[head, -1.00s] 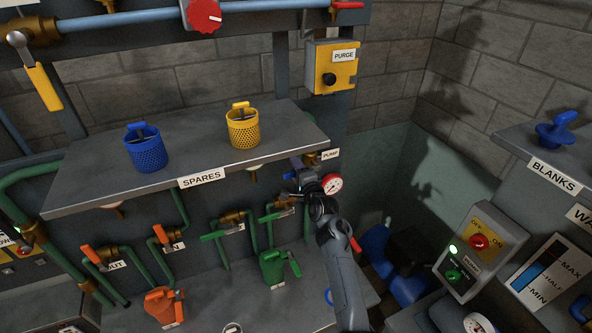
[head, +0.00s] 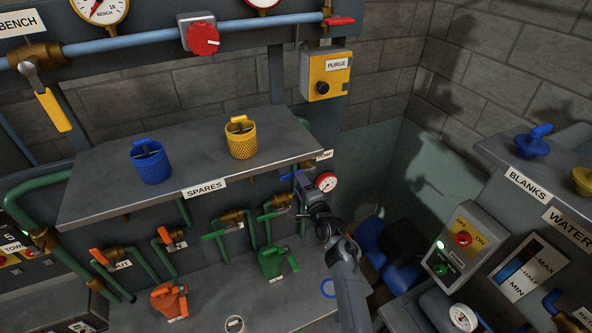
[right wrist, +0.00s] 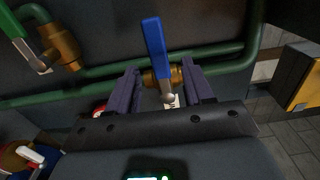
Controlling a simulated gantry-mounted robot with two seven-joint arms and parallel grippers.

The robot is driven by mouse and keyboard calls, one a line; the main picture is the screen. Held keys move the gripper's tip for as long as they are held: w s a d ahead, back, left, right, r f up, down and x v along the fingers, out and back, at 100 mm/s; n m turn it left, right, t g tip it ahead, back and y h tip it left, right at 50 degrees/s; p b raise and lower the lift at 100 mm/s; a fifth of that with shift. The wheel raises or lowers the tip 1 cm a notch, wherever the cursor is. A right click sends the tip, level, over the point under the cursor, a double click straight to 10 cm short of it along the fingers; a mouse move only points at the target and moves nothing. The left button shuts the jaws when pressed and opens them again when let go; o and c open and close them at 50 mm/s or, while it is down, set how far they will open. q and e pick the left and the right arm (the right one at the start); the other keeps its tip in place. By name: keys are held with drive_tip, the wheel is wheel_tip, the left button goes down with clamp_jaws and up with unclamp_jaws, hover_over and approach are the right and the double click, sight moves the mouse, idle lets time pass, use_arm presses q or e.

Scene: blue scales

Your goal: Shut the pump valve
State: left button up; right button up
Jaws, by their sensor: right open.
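The pump valve shows in the right wrist view as a blue lever handle (right wrist: 154,48) on a brass body (right wrist: 157,77) set in a green pipe. The lever stands roughly across the pipe. My right gripper (right wrist: 163,88) is open, with one dark finger on each side of the lever's lower part; I cannot tell if either finger touches it. In the head view my right gripper (head: 304,184) is under the shelf's right end, beside a red-rimmed gauge (head: 326,181). It hides most of the valve; a bit of blue handle (head: 289,177) shows. The PUMP label (head: 324,155) is partly covered.
The grey SPARES shelf (head: 110,190) overhangs the valve and carries a blue basket (head: 151,166) and a yellow basket (head: 241,141). Green-handled valves (head: 272,212) sit left of my gripper. A control box (head: 460,240) stands at the right.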

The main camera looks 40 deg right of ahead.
drive_tip(key=p+v, duration=0.1)
drive_tip(key=v, duration=0.2)
drive_tip(key=shift+s, duration=0.2)
idle(0.3)
